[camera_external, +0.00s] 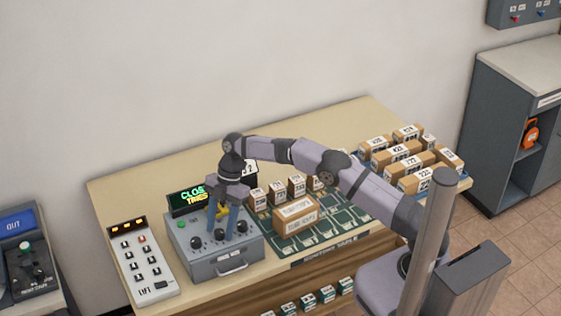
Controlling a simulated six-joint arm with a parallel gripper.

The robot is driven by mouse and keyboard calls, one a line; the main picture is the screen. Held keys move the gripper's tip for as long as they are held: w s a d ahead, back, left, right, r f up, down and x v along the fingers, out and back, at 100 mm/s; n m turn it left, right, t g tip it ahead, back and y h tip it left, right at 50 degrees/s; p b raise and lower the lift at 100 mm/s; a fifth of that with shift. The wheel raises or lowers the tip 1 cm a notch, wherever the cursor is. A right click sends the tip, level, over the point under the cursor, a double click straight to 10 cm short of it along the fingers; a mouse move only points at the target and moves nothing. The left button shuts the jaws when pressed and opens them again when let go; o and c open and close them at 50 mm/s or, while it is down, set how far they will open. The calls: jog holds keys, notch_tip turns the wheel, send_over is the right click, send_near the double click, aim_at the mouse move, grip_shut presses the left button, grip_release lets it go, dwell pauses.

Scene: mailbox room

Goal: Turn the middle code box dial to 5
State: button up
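The grey code box (213,262) stands on the table at the lower left of the view, with a row of dark dials on top. Its left dial (195,242) and right dial (242,226) are in sight. The middle dial (219,235) shows between and below my gripper's fingers. My gripper (222,230) points down over the box, its two blue fingers apart with a visible gap. I cannot tell whether the fingertips touch the middle dial. The dial's number marks are too small to read.
A lit display (187,199) stands behind the box, partly hidden by my gripper. A white keypad panel (145,265) is to the left. A brown carton (296,213) and several small boxes are close on the right. A green button (181,224) is on the box.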

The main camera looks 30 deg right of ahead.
jog(key=b+v, duration=0.1)
jog(key=v, duration=0.6)
jog(key=shift+r, duration=0.15)
dwell(0.3)
jog(key=shift+d, duration=0.1)
